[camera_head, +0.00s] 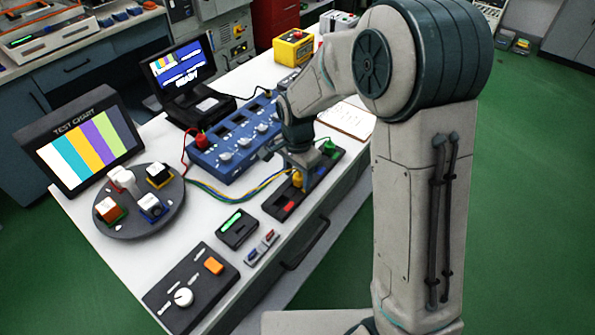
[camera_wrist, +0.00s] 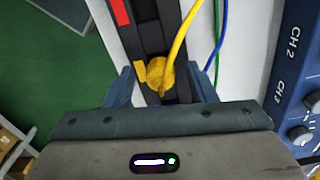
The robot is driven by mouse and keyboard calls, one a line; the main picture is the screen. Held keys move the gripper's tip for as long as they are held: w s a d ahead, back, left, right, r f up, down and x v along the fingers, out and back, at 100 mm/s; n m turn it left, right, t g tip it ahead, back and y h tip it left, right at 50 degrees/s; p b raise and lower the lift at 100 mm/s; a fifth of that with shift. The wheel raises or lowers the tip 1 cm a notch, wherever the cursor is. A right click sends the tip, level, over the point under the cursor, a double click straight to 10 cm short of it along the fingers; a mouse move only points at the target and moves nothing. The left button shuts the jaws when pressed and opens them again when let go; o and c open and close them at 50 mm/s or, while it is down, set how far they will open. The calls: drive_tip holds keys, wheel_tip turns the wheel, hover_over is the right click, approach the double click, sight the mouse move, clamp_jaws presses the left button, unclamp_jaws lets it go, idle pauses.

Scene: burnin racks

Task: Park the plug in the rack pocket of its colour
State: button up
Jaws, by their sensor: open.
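The yellow plug (camera_wrist: 160,74) with its yellow cable sits at the yellow-marked pocket of the dark rack (camera_wrist: 149,38). My gripper (camera_wrist: 161,84) is open, with one blue finger on each side of the plug; I cannot tell whether they touch it. The head view shows the yellow plug (camera_head: 297,180) in the rack (camera_head: 277,208) below my wrist. The pocket with the red mark (camera_head: 289,206) is empty. A green plug (camera_head: 329,149) is at the rack's far end. A red plug (camera_head: 201,141) is on the blue channel unit (camera_head: 226,155).
Blue, green and yellow cables (camera_head: 235,193) run from the unit toward the rack. A small dark display box (camera_head: 237,229), a control box with a knob (camera_head: 190,290) and a round tray of coloured blocks (camera_head: 135,222) stand on the white table. Green floor lies beyond its edge.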

wheel_tip(320, 180, up, 14)
idle(0.5)
drive_tip(key=shift+f, duration=0.1)
drive_tip(key=s+d+n+t, duration=0.2)
drive_tip(key=s+d+n, duration=0.7)
drive_tip(key=s+d, duration=0.5)
drive_tip(key=s, duration=0.4)
drive_tip(key=shift+s+t, duration=0.2)
drive_tip(key=shift+t, duration=0.2)
drive_tip(key=c, duration=0.3)
